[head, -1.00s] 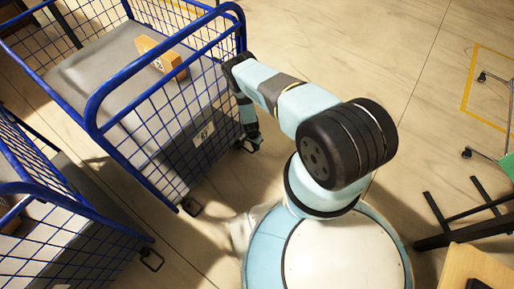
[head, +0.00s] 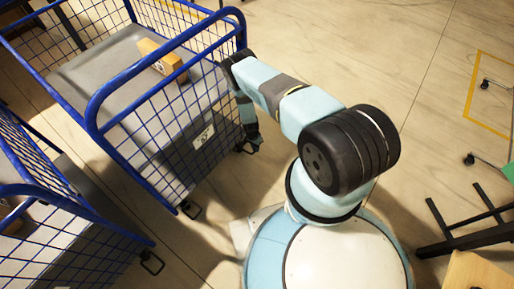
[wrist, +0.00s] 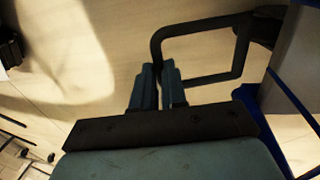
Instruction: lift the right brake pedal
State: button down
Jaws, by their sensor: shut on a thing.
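The right brake pedal (wrist: 208,80) is a black bent-bar loop at the foot of the blue cage trolley (head: 165,120). My gripper (wrist: 158,78) is shut on the loop's near-left bar, with one finger on each side of it in the wrist view. In the head view my gripper (head: 254,141) is low beside the trolley's right front corner, and the pedal is mostly hidden there. A matching left pedal (head: 190,210) shows at the trolley's other front corner.
A cardboard box (head: 162,58) sits inside the trolley. A second blue cage trolley (head: 70,225) stands at the lower left, with its own pedal (head: 152,262). A dark-legged wooden table (head: 470,272) is at the lower right. Floor behind my arm is open.

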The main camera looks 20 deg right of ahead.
jog(key=c, duration=1.2)
grip_release()
jog(key=shift+o, duration=0.2)
notch_tip(320, 180, up, 7)
jog(key=shift+w+a, duration=0.35)
jog(key=shift+w, duration=0.1)
jog(key=shift+r, duration=0.1)
